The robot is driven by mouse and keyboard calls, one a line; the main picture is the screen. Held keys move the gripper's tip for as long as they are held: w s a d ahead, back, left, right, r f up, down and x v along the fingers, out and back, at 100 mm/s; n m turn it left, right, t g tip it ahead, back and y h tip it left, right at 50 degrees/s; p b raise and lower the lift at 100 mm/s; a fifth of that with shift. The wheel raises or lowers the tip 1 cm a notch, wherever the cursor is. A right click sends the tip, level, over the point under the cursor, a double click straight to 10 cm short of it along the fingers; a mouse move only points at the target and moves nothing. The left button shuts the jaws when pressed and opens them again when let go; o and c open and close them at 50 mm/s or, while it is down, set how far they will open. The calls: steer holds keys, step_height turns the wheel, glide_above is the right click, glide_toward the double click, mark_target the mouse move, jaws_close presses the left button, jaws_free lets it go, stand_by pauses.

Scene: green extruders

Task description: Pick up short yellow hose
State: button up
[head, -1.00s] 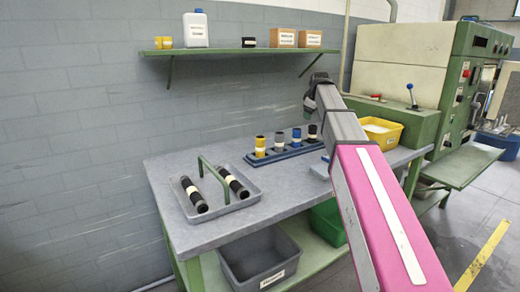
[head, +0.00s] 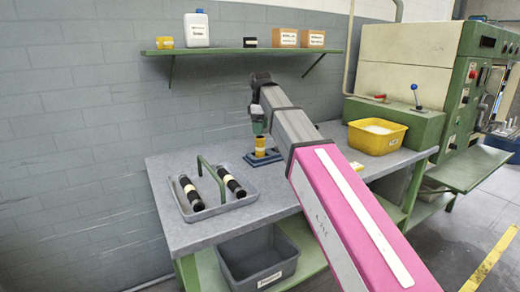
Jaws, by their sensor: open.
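The short yellow hose (head: 260,147) stands upright at the left end of the blue rack (head: 252,162) on the workbench in the head view. It has a pale band. My gripper (head: 258,129) is open, points down and appears just above the top of this hose. Its fingers are small and dark here, and I cannot tell whether they touch the hose or stand around it. My arm hides the rest of the rack and the other hoses in it.
A grey tray (head: 238,203) with a green handle (head: 212,172) and two black hoses sits at the left of the workbench (head: 180,236). A yellow bin (head: 378,141) stands at the right. A wall shelf (head: 235,51) with boxes hangs behind. A grey bin (head: 258,262) is below.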

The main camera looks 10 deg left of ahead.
mark_target(260, 144)
step_height(260, 144, down, 8)
steer(key=shift+s+r, duration=0.15)
steer(key=shift+r, duration=0.1)
steer(key=c, duration=1.1)
